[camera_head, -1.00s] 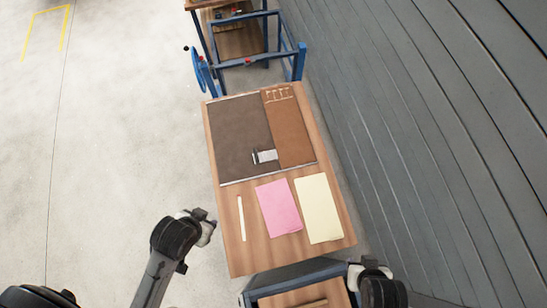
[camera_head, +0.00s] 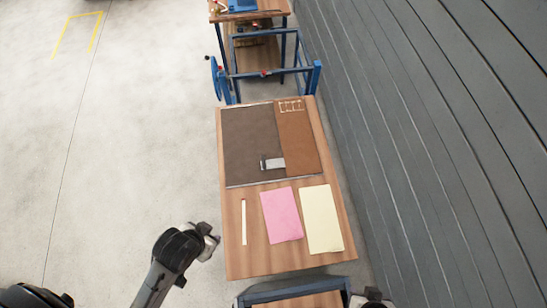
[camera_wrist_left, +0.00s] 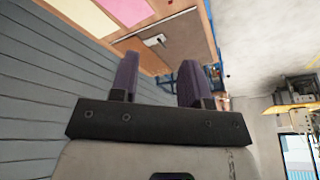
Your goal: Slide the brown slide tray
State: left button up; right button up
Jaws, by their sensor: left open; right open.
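A flat brown slide tray lies on the wooden table (camera_head: 242,262). It shows a dark brown panel (camera_head: 250,135) and a lighter brown panel (camera_head: 298,140) at its right with pale marks at the far end. A small grey handle (camera_head: 272,163) sits near the join. Thin pale strips run along its near and far edges. In the left wrist view the tray (camera_wrist_left: 170,58) shows beyond my left gripper (camera_wrist_left: 155,80), whose two purple fingers are apart and empty. Only a small part of my right gripper (camera_head: 372,293) shows at the bottom edge, apart from the tray.
A pink sheet (camera_head: 282,215), a cream sheet (camera_head: 322,219) and a thin pale stick (camera_head: 243,222) lie nearer on the table. A blue frame (camera_head: 265,74) stands beyond it. A grey wall (camera_head: 420,150) runs along the right. The floor at left is clear.

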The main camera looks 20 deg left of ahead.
pick_arm(q)
jog(key=shift+d, duration=0.2)
pick_arm(e)
jog(key=shift+s+d, duration=0.1)
jog(key=shift+d, duration=0.15)
pick_arm(q)
jog(key=shift+f, duration=0.1)
pick_arm(e)
jog(key=shift+f, duration=0.1)
